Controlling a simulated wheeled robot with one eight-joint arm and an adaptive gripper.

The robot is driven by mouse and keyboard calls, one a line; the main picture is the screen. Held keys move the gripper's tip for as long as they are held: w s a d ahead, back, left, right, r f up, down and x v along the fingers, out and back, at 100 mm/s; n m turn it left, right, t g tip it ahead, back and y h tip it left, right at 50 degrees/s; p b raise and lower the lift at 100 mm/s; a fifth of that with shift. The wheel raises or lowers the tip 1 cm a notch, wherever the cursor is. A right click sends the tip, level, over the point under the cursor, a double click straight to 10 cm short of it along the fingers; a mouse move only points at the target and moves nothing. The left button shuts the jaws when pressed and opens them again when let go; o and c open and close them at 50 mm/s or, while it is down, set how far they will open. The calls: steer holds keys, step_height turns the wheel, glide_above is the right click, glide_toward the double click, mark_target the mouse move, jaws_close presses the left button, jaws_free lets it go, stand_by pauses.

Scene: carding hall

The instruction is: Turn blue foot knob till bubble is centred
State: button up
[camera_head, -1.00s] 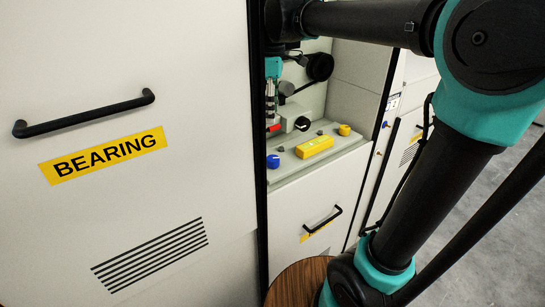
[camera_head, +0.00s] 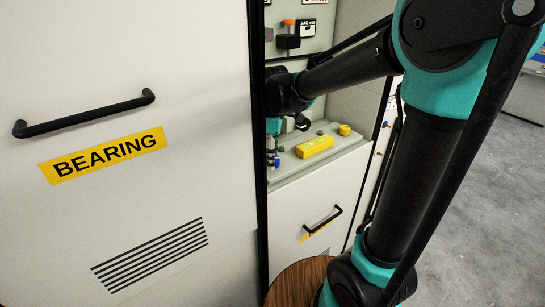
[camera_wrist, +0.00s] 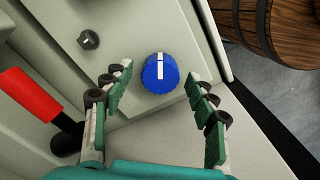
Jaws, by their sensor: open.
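The blue foot knob (camera_wrist: 160,74) shows in the wrist view with a white line across its top, on a pale plate. My open gripper (camera_wrist: 160,68) has one finger on each side of it; I see gaps between the fingers and the knob. In the head view my gripper (camera_head: 272,150) hangs over the plate's left end and mostly hides the knob. The yellow level (camera_head: 315,147) lies on the plate to the right. Its bubble is too small to make out.
A yellow knob (camera_head: 344,130) stands at the plate's far right. A red-handled lever (camera_wrist: 32,95) and a bolt (camera_wrist: 88,40) are near my gripper. The BEARING cabinet panel (camera_head: 200,80) borders the recess on the left. A wooden barrel (camera_wrist: 270,30) stands beside the plate.

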steer(key=shift+f, duration=0.2)
steer(key=c, duration=1.2)
steer(key=shift+o, duration=0.2)
steer(key=shift+m, duration=0.3)
steer(key=m, duration=0.4)
steer(key=shift+m, duration=0.3)
steer(key=m, duration=0.4)
steer(key=shift+w+m, duration=0.1)
steer(key=shift+m, duration=0.2)
steer(key=m, duration=0.5)
steer(key=shift+d+m, duration=0.1)
steer(key=shift+m, duration=2.3)
